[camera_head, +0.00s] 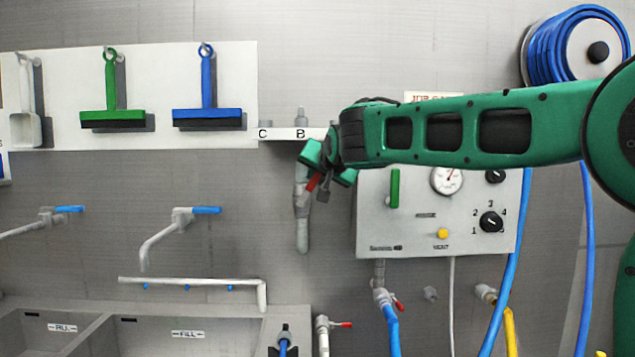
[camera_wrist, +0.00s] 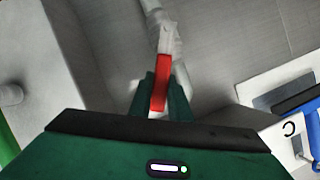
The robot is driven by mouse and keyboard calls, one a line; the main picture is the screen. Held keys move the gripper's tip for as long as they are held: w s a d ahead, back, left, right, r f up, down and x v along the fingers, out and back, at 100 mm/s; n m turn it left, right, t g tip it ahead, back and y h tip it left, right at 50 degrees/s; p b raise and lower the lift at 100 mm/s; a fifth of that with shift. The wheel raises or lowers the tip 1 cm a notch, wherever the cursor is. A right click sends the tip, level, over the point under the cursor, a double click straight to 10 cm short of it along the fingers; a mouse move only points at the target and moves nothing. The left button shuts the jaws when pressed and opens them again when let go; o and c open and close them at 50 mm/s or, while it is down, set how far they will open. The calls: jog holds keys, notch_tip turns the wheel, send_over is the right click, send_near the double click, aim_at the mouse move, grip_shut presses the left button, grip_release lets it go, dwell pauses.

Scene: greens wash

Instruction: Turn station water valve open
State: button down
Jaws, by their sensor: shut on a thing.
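My gripper (camera_head: 328,168) is in front of the wall, left of the grey control box (camera_head: 410,225). It is shut on a red lever (camera_head: 313,182), which shows between the fingers in the wrist view (camera_wrist: 160,85). The lever is on a grey pipe-like fitting (camera_head: 302,225) that hangs downward below the shelf mark B. The fingers partly hide the fitting's top. Another red-handled valve (camera_head: 397,303) is below the control box, on a blue hose. A further red-handled tap (camera_head: 340,324) is beside the sink. I cannot tell which is the station water valve.
The shelf (camera_head: 281,134) marked C and B is close to my gripper. Green (camera_head: 112,115) and blue (camera_head: 208,112) squeegees hang to the left. Blue-handled taps (camera_head: 205,210) are above the sink (camera_head: 140,313). A blue hose reel (camera_head: 560,45) is at upper right.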

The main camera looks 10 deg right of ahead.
jog(key=shift+a+f, duration=0.1)
jog(key=shift+f, duration=0.15)
jog(key=c, duration=1.7)
grip_release()
jog(key=shift+o, duration=0.3)
jog(key=shift+r, duration=0.15)
jog(key=shift+r, duration=0.2)
jog(key=v, duration=1)
jog(key=shift+s, duration=0.3)
